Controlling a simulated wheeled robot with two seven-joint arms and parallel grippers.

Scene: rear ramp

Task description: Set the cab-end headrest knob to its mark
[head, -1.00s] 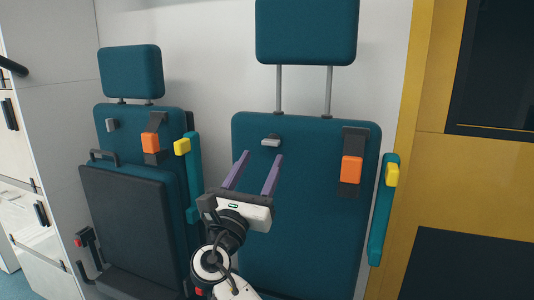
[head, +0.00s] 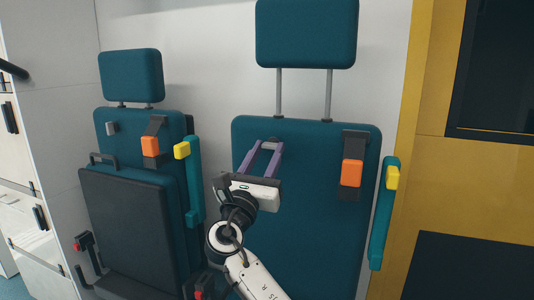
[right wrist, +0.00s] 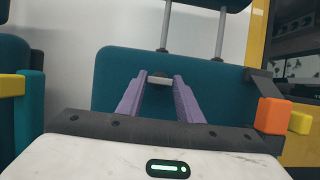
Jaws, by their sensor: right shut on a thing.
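The right seat has a small grey headrest knob (head: 268,145) on the upper part of its teal backrest (head: 310,215). My right gripper (head: 269,148) has its purple fingers on either side of this knob and is shut on it. In the right wrist view the knob (right wrist: 160,80) lies crosswise between the fingertips. The right seat's headrest (head: 306,35) stands raised on two metal posts. The left seat has a similar grey knob (head: 112,128), and its headrest (head: 131,76) sits low. I cannot make out a mark by the held knob. My left gripper is not in view.
Orange belt buckles hang on the right seat (head: 351,173) and left seat (head: 150,146). A teal armrest with a yellow end (head: 392,178) is on the right, another (head: 182,150) between the seats. A yellow wall panel (head: 480,190) stands at the right.

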